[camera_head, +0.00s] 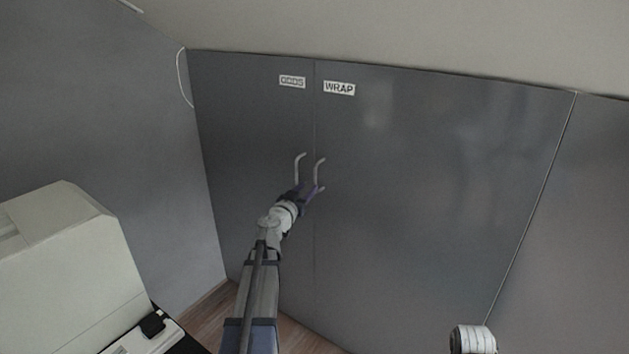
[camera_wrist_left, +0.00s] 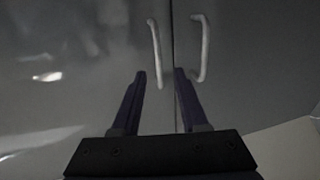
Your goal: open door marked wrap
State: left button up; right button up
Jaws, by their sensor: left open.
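The door marked WRAP (camera_head: 430,200) is the wide dark grey door on the right of a pair in the head view. It looks shut, flush with its neighbour. Its label (camera_head: 339,88) sits near the top left corner. Its handle (camera_head: 316,172) is a pale upright bar beside the seam. My left gripper (camera_head: 309,190) is open at the lower end of this handle. In the left wrist view, which seems upside down, the open fingers (camera_wrist_left: 160,73) point at the handles. The lower end of the left one there (camera_wrist_left: 155,48) shows between them; contact cannot be told.
The neighbouring narrower door (camera_head: 255,140) has its own handle (camera_head: 298,168) close by and a label (camera_head: 292,82) that is hard to read. A pale boxy object (camera_head: 60,250) stands at the lower left. The sloped ceiling (camera_head: 400,35) comes down above the doors.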

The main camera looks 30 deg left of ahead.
aim_at(315, 180)
pick_arm(q)
jog(key=w, duration=0.7)
jog(key=shift+a, duration=0.35)
grip_shut()
dwell(1.0)
